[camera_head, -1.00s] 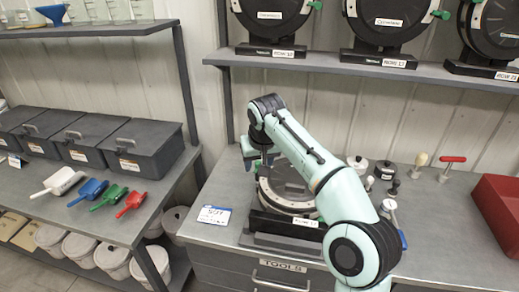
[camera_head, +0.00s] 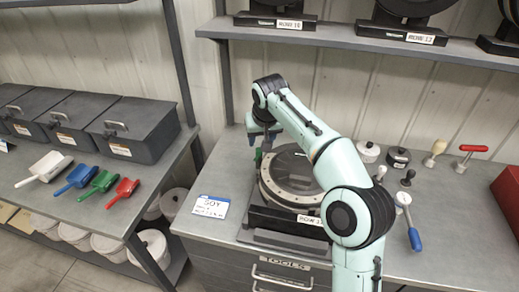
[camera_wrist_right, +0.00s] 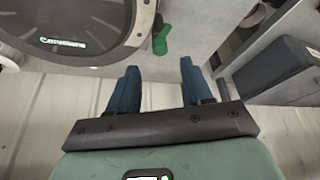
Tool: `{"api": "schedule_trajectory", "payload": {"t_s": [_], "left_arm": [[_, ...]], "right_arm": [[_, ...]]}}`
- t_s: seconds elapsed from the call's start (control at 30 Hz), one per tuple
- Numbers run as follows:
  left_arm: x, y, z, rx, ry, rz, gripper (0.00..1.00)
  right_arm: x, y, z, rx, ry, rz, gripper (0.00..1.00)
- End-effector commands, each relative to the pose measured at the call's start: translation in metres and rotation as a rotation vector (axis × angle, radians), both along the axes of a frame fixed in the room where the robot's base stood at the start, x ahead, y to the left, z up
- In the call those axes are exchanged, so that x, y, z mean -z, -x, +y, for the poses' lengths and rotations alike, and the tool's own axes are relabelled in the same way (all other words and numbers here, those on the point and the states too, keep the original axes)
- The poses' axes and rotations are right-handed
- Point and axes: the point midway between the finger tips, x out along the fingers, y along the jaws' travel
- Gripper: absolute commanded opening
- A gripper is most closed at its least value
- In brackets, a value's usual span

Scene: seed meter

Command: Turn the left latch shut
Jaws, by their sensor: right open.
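The seed meter (camera_head: 283,190) is a round, dark-faced housing with a pale rim on a black stand on the workbench. Its green left latch (camera_head: 257,157) sits at the left of the rim, partly hidden in the head view. In the right wrist view the green latch (camera_wrist_right: 162,40) sticks out beside the rim of the meter (camera_wrist_right: 80,30). My right gripper (camera_head: 263,137) is above the left side of the meter. In the wrist view its two blue fingers (camera_wrist_right: 159,68) are apart and empty, with the latch just ahead of their tips. The meter's right side is hidden by my arm.
A SOY card (camera_head: 211,207) lies left of the meter. A red bin (camera_head: 508,195) is at the right edge. A shelf (camera_head: 330,35) with more meters hangs above.

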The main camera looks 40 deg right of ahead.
Motion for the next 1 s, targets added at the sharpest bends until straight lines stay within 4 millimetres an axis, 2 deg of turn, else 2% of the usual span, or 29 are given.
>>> {"api": "schedule_trajectory", "payload": {"t_s": [0.03,0.1,0.3,0.5,0.73,0.77,0.9,1.0], "left_arm": [[0.003,0.002,0.000,0.001,0.001,0.002,0.50],[0.005,0.003,0.000,0.000,0.000,0.003,0.50],[0.008,0.004,0.000,0.000,0.000,0.004,0.50],[0.009,0.004,0.000,0.000,0.000,0.004,0.50],[0.009,0.004,0.000,0.000,0.000,0.004,0.50],[0.009,0.004,0.000,0.000,0.000,0.004,0.50],[0.009,0.004,0.000,0.000,0.000,0.004,0.50],[0.009,0.004,0.000,0.000,0.000,0.004,0.50]], "right_arm": [[0.014,-0.003,-0.002,0.000,-0.001,0.004,0.50],[0.026,-0.008,-0.004,0.000,-0.001,0.003,0.50],[0.051,-0.018,-0.009,0.000,0.000,0.002,0.50],[0.060,-0.023,-0.011,0.000,0.000,-0.001,0.50],[0.060,-0.023,-0.011,0.000,0.000,-0.001,0.50],[0.060,-0.023,-0.011,0.000,0.000,-0.001,0.47],[0.060,-0.023,-0.011,0.000,0.000,-0.001,0.01],[0.060,-0.023,-0.011,0.000,0.000,-0.001,0.00]]}}
